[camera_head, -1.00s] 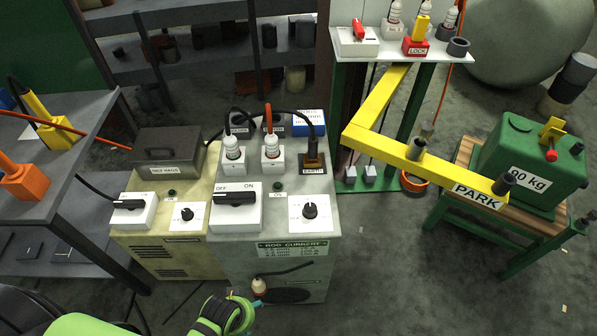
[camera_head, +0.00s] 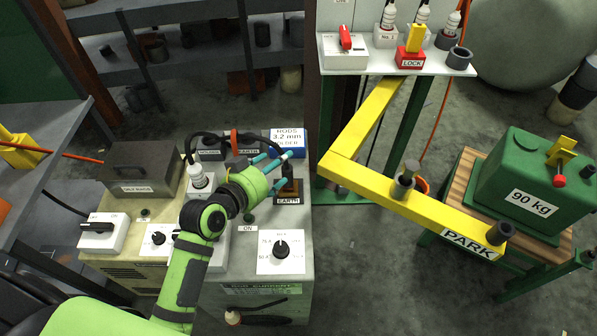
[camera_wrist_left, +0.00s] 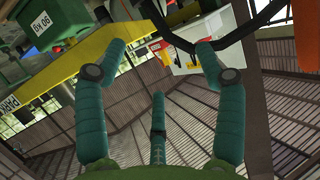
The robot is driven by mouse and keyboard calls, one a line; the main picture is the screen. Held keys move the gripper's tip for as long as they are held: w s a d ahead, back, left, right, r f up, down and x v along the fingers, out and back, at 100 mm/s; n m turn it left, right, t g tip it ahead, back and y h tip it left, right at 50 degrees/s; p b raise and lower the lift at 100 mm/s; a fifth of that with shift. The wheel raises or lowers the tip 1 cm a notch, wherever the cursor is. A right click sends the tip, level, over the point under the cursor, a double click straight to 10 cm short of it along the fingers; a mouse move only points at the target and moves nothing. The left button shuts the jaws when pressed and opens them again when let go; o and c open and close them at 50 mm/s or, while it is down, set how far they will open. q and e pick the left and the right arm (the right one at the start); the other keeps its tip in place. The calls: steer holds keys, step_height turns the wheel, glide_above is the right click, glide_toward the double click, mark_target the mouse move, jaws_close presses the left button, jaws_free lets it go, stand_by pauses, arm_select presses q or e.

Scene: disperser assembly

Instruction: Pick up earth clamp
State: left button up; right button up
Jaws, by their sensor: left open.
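The earth clamp (camera_head: 290,170) is a dark upright piece in the brown holder (camera_head: 288,193) labelled EARTH, on top of the grey welding cabinet. A black cable runs to it from the left. My left gripper (camera_head: 274,170) has its teal fingers spread just left of the clamp, with the tips at or very near it. Contact cannot be told. In the left wrist view the fingers (camera_wrist_left: 155,75) are apart with nothing between them, and a black cable (camera_wrist_left: 250,28) passes by the right fingertip. My right gripper is not in view.
A white-capped plug (camera_head: 197,178) and an orange-topped one (camera_head: 234,140) stand close to my left arm. A blue rod box (camera_head: 288,141) sits behind the clamp. A yellow PARK beam (camera_head: 420,205) and green 90 kg block (camera_head: 530,190) are to the right.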

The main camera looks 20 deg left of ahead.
arm_select(q)
glide_toward(286, 176)
steer(key=x, duration=1.1)
steer(key=shift+f, duration=0.35)
steer(key=shift+w+d+f, duration=0.1)
steer(key=shift+w+d, duration=0.05)
steer(key=shift+w, duration=0.05)
jaws_close()
steer(key=shift+w+r, duration=0.1)
steer(key=shift+r, duration=0.15)
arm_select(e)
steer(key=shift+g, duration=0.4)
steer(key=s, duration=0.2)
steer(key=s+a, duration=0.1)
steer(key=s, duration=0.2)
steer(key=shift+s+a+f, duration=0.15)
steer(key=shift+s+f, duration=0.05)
